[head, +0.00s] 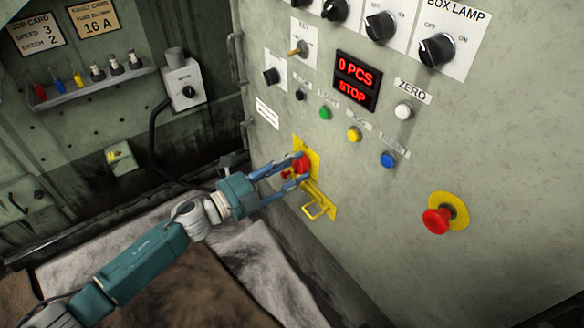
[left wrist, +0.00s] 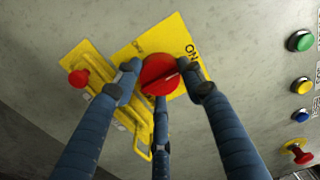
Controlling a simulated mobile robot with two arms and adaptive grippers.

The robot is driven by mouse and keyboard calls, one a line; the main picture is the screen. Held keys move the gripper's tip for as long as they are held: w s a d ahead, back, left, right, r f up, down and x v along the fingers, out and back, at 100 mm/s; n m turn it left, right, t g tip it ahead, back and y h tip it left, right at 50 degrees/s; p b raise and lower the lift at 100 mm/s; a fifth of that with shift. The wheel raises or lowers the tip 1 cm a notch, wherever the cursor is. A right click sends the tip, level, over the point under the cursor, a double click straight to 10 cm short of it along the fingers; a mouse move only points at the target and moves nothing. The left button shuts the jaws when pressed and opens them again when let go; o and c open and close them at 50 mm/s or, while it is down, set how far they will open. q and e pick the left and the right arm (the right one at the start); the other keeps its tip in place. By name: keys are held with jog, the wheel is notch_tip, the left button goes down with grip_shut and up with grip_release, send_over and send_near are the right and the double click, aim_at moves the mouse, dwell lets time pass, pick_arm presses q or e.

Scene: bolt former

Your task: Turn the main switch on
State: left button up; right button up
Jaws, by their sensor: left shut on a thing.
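The main switch is a red round knob (left wrist: 160,75) on a yellow plate (left wrist: 178,34) marked ON. In the left wrist view its dark slot slants towards the ON mark. It also shows as a red knob (head: 301,164) in the head view, partly hidden by fingers. My left gripper (head: 292,172) has its blue fingers around the knob, and the fingers (left wrist: 163,85) show on both sides of it and below it in the left wrist view. My right gripper is in neither view.
A red emergency button (head: 437,220) is to the right. The display (head: 357,80) reads 0 PCS STOP. A grey box (head: 182,86) hangs on the left wall.

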pick_arm(q)
jog(key=shift+f, duration=0.1)
dwell(0.3)
jog(key=o, duration=1.2)
jog(key=shift+a, duration=0.1)
jog(key=v, duration=1.2)
